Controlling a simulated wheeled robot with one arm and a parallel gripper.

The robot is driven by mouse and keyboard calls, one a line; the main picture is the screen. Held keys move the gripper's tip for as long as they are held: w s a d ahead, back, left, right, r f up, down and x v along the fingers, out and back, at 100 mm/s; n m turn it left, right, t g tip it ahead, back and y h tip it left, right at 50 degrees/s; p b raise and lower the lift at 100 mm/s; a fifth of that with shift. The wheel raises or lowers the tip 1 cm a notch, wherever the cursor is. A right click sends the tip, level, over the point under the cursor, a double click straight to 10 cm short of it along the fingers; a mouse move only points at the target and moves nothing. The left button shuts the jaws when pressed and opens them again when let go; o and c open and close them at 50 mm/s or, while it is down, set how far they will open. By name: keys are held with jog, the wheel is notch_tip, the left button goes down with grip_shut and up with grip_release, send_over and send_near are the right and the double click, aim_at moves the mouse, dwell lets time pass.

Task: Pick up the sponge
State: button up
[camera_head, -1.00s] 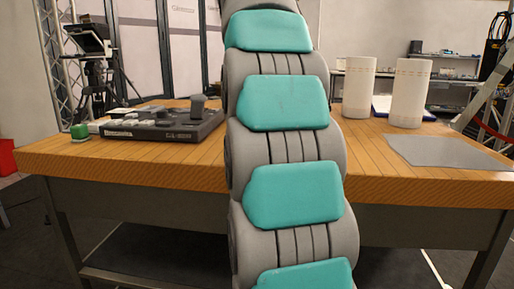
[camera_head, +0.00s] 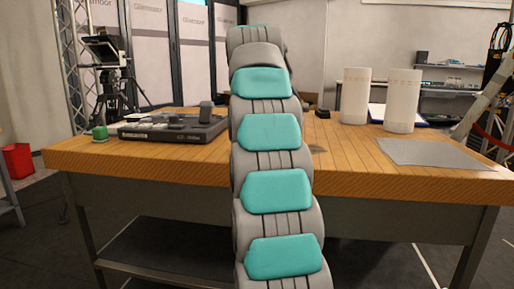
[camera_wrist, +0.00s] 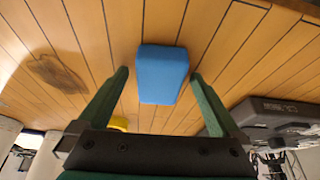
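A blue block (camera_wrist: 163,72), which looks like a sponge, lies on the wooden table in the wrist view. My gripper (camera_wrist: 158,76) is open, with one green finger to each side of the block in the picture. I see a gap between each finger and the block, and nothing is held. How far the fingertips are above the table is hard to tell. In the head view my arm hides the block and the gripper.
The wooden table (camera_head: 200,172) carries a control console (camera_head: 172,130), a small green object (camera_head: 100,132), two white cylinders (camera_head: 402,100) and a grey sheet (camera_head: 432,153). A small yellow thing (camera_wrist: 119,123) is partly hidden behind my gripper. A red bin (camera_head: 18,160) stands left.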

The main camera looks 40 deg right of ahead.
jog(key=c, duration=1.3)
jog(key=shift+c, duration=0.2)
jog(key=shift+r, duration=0.15)
